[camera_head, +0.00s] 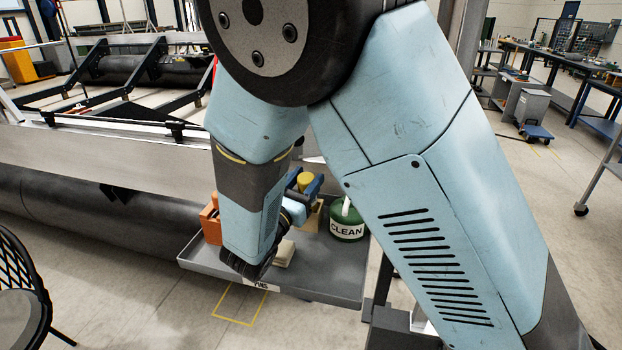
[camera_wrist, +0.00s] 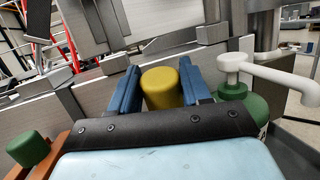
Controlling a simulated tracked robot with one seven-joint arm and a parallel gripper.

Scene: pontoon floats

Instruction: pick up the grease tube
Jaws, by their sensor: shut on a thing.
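The grease tube appears to be the yellow cylinder with a rounded top (camera_wrist: 162,88), which stands between the two blue fingers of my gripper (camera_wrist: 160,92) in the wrist view. The fingers are shut on its sides. In the head view, the yellow top of the tube (camera_head: 304,180) shows between the blue fingers over the grey tray (camera_head: 320,280). Its lower end is hidden by my wrist, so I cannot tell whether it touches its support.
A green bottle marked CLEAN (camera_head: 346,224) with a white pump stands close right of my gripper. An orange holder (camera_head: 211,222) stands left, with a green-topped item (camera_wrist: 28,148) in the wrist view. A pale block (camera_head: 284,253) lies near the tray's front. A dark pontoon (camera_head: 90,220) lies behind.

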